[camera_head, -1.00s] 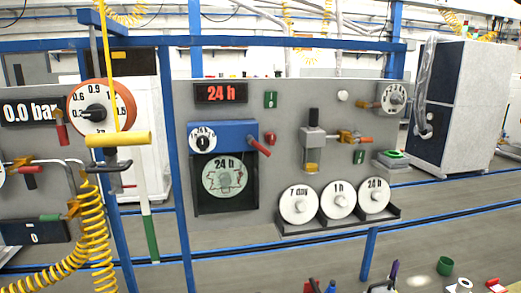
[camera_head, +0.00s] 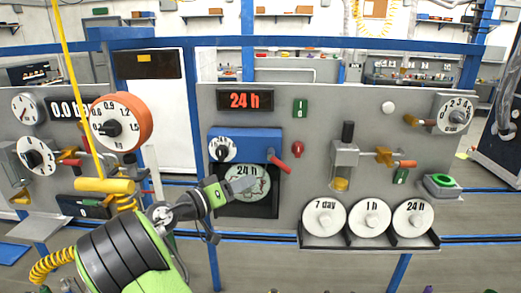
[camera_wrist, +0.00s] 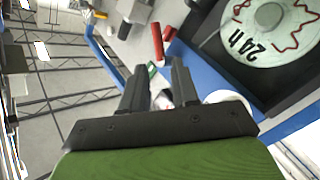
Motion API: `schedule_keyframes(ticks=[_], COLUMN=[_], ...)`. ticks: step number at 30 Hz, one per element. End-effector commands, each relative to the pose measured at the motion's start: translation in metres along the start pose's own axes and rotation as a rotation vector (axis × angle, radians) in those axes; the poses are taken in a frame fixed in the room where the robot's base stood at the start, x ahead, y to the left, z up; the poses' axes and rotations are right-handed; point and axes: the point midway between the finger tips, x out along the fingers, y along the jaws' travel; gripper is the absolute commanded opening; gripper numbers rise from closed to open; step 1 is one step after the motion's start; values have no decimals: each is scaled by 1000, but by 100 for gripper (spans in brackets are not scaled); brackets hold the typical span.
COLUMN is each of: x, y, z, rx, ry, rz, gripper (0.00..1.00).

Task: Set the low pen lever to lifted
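The chart recorder (camera_head: 247,138) is a blue housing with a round 24 h paper disc (camera_head: 262,186) below it. A lever with a red grip (camera_head: 279,164) sticks out from the housing's right side and slants down to the right. It is the only lever I see on the recorder; no label for it is readable. My gripper (camera_head: 250,183) is in front of the disc, left of and below the red grip, and covers part of the disc. In the wrist view, my gripper's two fingers (camera_wrist: 158,82) are apart with nothing held between them. A red grip (camera_wrist: 157,45) shows beyond the fingertips.
A white dial (camera_head: 222,149) sits on the housing's left. A red knob (camera_head: 297,149) is close right of the lever. A rack with several white discs (camera_head: 370,244) stands lower right.

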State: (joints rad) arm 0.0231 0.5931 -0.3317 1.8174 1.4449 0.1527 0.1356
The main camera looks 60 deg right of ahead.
Motion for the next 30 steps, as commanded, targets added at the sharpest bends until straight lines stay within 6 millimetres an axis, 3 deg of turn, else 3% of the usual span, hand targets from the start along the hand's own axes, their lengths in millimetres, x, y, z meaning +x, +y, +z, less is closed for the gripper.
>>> schedule_keyframes(ticks=[5,21,25,30], x=[16,141,155,158], y=[2,6,4,2], z=[0,-4,-3,-1], rx=[-2,-4,-4,-2], ry=[6,5,5,7], rz=[21,16,14,12], gripper=[29,29,29,29])
